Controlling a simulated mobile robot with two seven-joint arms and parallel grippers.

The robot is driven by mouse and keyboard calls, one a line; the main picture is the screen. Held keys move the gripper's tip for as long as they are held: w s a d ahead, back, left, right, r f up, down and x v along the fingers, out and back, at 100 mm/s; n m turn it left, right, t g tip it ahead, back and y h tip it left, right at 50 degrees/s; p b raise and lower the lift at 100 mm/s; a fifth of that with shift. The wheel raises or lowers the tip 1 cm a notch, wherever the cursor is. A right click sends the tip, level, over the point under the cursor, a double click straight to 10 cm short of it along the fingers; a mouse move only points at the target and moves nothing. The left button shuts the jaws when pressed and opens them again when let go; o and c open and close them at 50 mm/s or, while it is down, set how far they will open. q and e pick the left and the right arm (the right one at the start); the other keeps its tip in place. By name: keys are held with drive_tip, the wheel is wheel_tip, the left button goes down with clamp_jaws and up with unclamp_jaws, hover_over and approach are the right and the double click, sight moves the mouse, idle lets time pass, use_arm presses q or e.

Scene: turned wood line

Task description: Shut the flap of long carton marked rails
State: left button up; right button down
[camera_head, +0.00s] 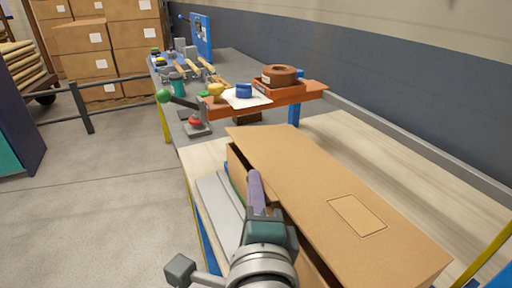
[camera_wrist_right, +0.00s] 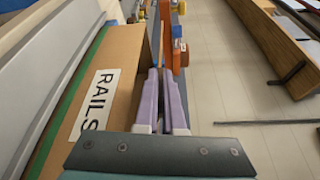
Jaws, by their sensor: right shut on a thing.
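The long carton (camera_head: 236,172) lies on the workbench, running from the middle of the head view to the lower right. Its broad brown flap (camera_head: 300,170) spans the top, with a dark gap under its left edge. A pale rectangle is outlined on the flap. The right wrist view shows a brown carton face (camera_wrist_right: 122,60) with a white RAILS label (camera_wrist_right: 97,98). My right gripper (camera_head: 254,178) is at the flap's left edge. Its purple fingers (camera_wrist_right: 161,78) are close together, shut on what looks like the flap edge; the grip itself is partly hidden. My left gripper is out of view.
Behind the carton stands an orange stand (camera_head: 310,90) bearing a brown roll (camera_head: 280,75). A device with a green knob (camera_head: 163,96) and red button stands to its left. Pale grey strips (camera_head: 222,205) lie along the carton's left side. Open floor (camera_head: 100,210) is at left.

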use_arm(q)
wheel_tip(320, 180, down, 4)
drive_tip(key=b, duration=0.3)
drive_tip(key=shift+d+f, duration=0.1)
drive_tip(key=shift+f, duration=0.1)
use_arm(e)
drive_tip(key=shift+n, duration=0.4)
wheel_tip(320, 180, down, 4)
drive_tip(key=shift+s+a+f, duration=0.1)
drive_tip(key=c, duration=1)
unclamp_jaws()
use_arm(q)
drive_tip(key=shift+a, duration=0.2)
